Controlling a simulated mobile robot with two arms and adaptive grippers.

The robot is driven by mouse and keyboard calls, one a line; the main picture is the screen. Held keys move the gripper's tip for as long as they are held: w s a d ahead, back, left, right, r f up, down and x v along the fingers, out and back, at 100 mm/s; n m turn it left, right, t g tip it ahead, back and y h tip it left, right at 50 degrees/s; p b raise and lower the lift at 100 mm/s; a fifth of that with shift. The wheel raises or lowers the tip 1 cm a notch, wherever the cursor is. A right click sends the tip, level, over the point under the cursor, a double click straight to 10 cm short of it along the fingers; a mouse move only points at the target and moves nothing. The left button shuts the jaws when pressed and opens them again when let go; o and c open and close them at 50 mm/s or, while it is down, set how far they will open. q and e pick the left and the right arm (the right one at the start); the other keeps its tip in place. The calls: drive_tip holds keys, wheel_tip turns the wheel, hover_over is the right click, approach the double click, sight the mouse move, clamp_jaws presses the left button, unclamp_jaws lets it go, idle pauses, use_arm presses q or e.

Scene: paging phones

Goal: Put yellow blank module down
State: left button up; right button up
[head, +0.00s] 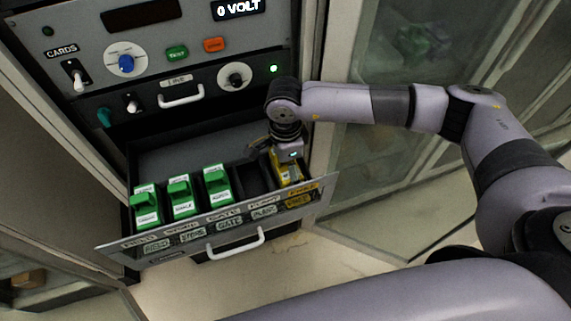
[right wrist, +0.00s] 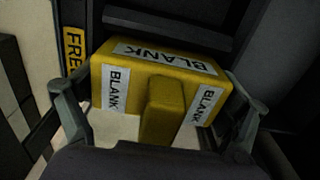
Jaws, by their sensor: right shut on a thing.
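The yellow blank module (head: 289,170) is at the right end of the open drawer (head: 150,253), by the yellow label, in the head view. The right wrist view shows it large, a yellow block (right wrist: 185,62) with white BLANK labels and a raised grip. My right gripper (head: 280,160) reaches down into the drawer from above. Its fingers (right wrist: 160,120) are on both sides of the module, shut on it. Whether the module rests on the drawer floor is hard to tell. My left gripper is not in view.
Several green modules (head: 181,198) stand in the drawer's left slots. An empty dark slot (head: 252,181) lies between them and the yellow module. The drawer front has a handle (head: 235,243). The cabinet panel (head: 190,20) rises behind, and a glass-fronted cabinet (head: 380,165) is at the right.

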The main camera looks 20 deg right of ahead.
drive_tip(key=shift+f, duration=0.15)
drive_tip(key=o, duration=0.9)
drive_tip(key=shift+r, duration=0.35)
wheel_tip(320, 180, up, 11)
drive_tip(key=b, duration=0.4)
drive_tip(key=shift+f, duration=0.2)
drive_tip(key=shift+r, duration=0.6)
